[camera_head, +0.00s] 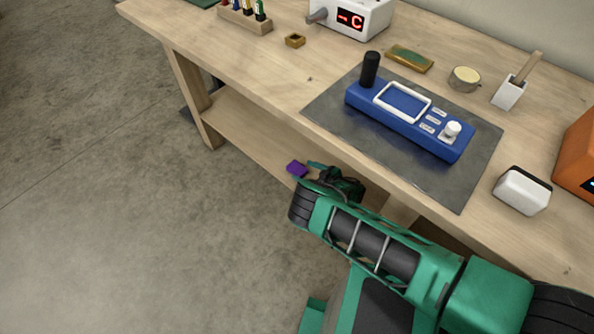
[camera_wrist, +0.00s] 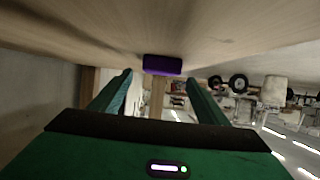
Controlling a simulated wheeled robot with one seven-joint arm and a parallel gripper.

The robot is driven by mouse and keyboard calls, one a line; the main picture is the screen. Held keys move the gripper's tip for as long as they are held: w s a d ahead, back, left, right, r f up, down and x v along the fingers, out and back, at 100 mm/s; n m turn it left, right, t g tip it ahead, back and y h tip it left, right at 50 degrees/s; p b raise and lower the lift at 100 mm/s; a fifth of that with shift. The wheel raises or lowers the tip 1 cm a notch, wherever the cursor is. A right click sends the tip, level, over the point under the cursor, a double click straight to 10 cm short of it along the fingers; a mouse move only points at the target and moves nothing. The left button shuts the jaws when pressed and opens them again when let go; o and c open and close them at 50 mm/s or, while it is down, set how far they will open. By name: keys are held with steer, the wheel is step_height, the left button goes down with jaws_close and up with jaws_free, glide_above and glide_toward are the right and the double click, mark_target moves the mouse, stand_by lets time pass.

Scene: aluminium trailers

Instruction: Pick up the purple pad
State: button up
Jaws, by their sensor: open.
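The small purple pad (camera_head: 297,169) lies at the front edge of the workbench's lower shelf, in the head view just left of my gripper (camera_head: 318,170). In the wrist view the purple pad (camera_wrist: 162,64) shows as a dark purple block against the wooden shelf surface, which fills the top of the picture. My gripper (camera_wrist: 157,80) has its two green fingers spread apart and nothing between them. The pad appears just beyond the fingertips, lined up with the gap. I cannot tell the exact distance.
The wooden lower shelf (camera_head: 245,125) runs under the bench top, with a bench leg (camera_head: 192,95) at left. The bench top (camera_head: 290,70) overhangs it and holds a blue device (camera_head: 400,128) on a grey mat (camera_head: 330,112). The concrete floor (camera_head: 110,190) at left is clear.

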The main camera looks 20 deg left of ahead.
mark_target(297, 168)
steer(key=shift+x, duration=1.7)
steer(key=c, duration=1.1)
